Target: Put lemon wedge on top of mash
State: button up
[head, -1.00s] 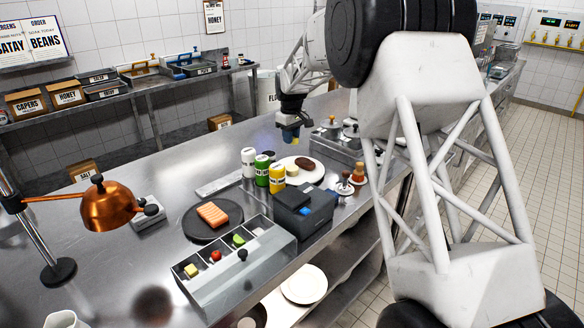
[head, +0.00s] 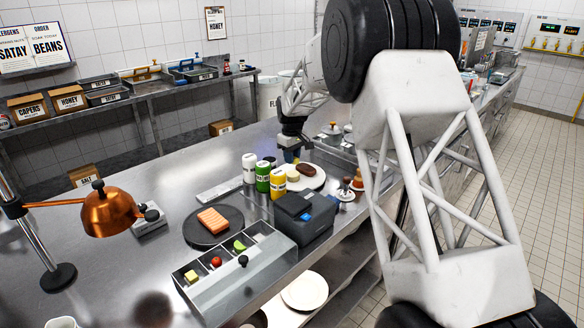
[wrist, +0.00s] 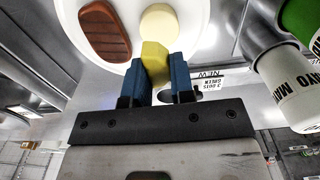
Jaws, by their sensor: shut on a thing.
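A yellow lemon wedge (wrist: 154,60) is between the blue fingers of my gripper (wrist: 162,78) in the wrist view. The gripper is shut on it. A round pale mash (wrist: 158,22) sits on a white plate (wrist: 195,40), just past the wedge in the wrist view. I cannot tell whether the wedge touches it. In the head view, my gripper (head: 291,157) is low at the far side of the plate (head: 318,180), and the mash (head: 293,176) shows on the plate's left part. The wedge is too small to make out there.
A brown patty (wrist: 104,32) shares the plate. Several bottles, one of them green (head: 263,177), stand left of the plate. A dark box (head: 304,215) and a bin with garnish compartments (head: 232,270) are nearer. A salmon piece (head: 212,219) lies on a dark round board.

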aim_at(292, 173)
jog(key=shift+f, duration=2.1)
jog(key=shift+f, duration=0.15)
jog(key=o, duration=0.7)
notch_tip(292, 173, up, 12)
jog(key=shift+r, duration=0.1)
jog(key=shift+r, duration=0.1)
